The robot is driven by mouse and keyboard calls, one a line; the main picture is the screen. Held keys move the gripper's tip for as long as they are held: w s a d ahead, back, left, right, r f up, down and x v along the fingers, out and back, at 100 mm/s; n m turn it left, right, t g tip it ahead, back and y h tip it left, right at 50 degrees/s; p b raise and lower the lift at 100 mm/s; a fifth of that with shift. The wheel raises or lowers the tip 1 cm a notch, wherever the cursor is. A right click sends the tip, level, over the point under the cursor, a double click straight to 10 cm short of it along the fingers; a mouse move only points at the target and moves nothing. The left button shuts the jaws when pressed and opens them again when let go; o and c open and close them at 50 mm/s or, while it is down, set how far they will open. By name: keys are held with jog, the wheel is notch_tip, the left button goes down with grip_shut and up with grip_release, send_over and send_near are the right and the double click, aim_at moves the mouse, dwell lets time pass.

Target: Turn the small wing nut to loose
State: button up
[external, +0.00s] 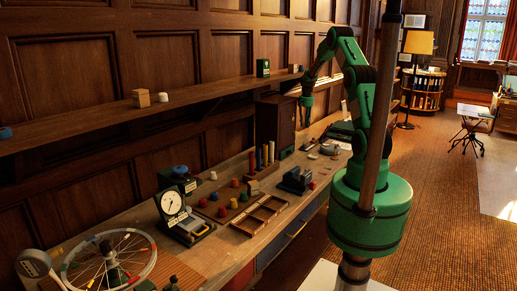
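I cannot make out the small wing nut or a loose mark in this view; it may be too small or hidden. My gripper (306,101) hangs at the end of my green arm, above the far part of the bench and below the wall shelf's right end. It is small and dark here, so I cannot see whether its fingers are open or shut. No held thing shows. A dark vise-like device (295,181) stands on the bench, nearer the camera than my gripper. A white dial device (171,203) stands further left.
The long wooden bench (213,246) carries a spoked wheel (150,252), a compartment tray (246,226), coloured knobs and upright cylinders. The wall shelf (105,117) above holds small blocks. A dark wooden cabinet (274,122) stands close left of my gripper. Open floor lies right.

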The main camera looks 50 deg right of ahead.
jog(key=shift+f, duration=0.1)
notch_tip(320, 180, down, 14)
jog(key=shift+r, duration=0.25)
dwell(0.5)
grip_shut()
jog(key=shift+f, duration=0.1)
